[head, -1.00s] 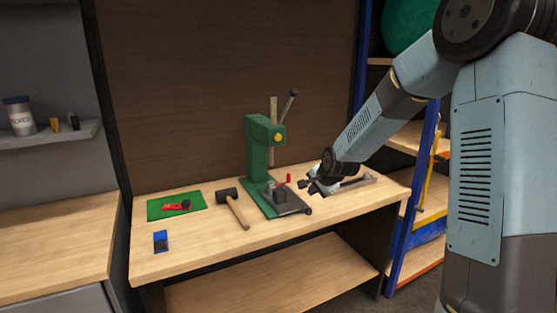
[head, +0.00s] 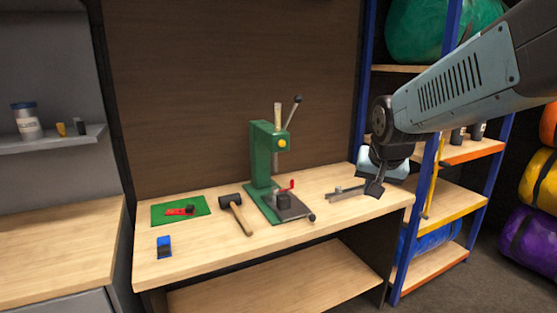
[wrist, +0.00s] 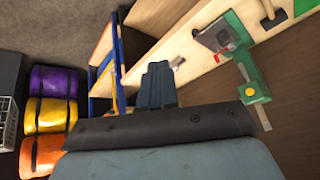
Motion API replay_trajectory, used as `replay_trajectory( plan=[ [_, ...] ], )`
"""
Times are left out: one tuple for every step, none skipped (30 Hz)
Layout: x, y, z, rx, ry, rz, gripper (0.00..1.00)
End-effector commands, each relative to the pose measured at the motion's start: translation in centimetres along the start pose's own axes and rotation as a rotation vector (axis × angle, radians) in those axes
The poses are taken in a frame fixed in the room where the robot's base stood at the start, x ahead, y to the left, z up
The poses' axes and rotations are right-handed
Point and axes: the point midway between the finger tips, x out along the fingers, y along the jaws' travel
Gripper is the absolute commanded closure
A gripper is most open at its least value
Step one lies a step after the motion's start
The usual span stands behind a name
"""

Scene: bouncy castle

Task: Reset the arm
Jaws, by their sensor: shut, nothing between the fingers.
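My arm reaches in from the right in the head view. My gripper (head: 374,188) hangs above the right end of the wooden workbench (head: 215,253), pointing down, shut and empty. In the wrist view my gripper (wrist: 158,70) shows as dark fingers close together. The green press (head: 262,155) stands on the bench to the left of my gripper, apart from it; it also shows in the wrist view (wrist: 243,68). A flat metal piece (head: 345,193) lies on the bench beside and partly behind my gripper.
A mallet (head: 236,213), a green mat (head: 163,216) with a red tool (head: 180,211), and a blue item (head: 164,246) lie on the bench. A blue-framed shelf rack (head: 362,80) stands close behind my arm. Rolled bags (head: 527,236) are stacked at far right.

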Motion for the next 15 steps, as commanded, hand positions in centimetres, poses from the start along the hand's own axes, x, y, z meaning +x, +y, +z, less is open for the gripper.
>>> replay_trajectory(
  plan=[
    [-1.3, 0.6, 0.8, -0.023, 0.002, 0.002, 1.0],
    [-1.9, 0.9, 1.3, -0.039, 0.0, 0.004, 1.0],
    [-2.8, 1.4, 2.1, -0.059, -0.005, 0.005, 1.0],
    [-3.4, 1.8, 2.7, -0.076, -0.01, 0.006, 1.0],
    [-4.0, 2.1, 3.2, -0.091, -0.012, 0.006, 1.0],
    [-4.8, 2.6, 4.0, -0.111, -0.017, 0.006, 1.0],
    [-5.3, 3.0, 4.6, -0.127, -0.021, 0.005, 1.0],
    [-5.8, 3.3, 5.2, -0.143, -0.025, 0.003, 1.0],
    [-6.5, 3.8, 6.0, -0.162, -0.031, 0.0, 1.0],
    [-6.9, 4.1, 6.5, -0.176, -0.033, -0.002, 1.0],
    [-7.3, 4.4, 7.1, -0.19, -0.038, -0.005, 1.0],
    [-7.8, 4.8, 7.8, -0.206, -0.043, -0.009, 1.0],
    [-8.1, 5.0, 8.2, -0.218, -0.047, -0.012, 1.0],
    [-8.4, 5.2, 8.7, -0.229, -0.049, -0.014, 1.0],
    [-8.7, 5.5, 9.2, -0.241, -0.053, -0.018, 1.0]
  ],
)
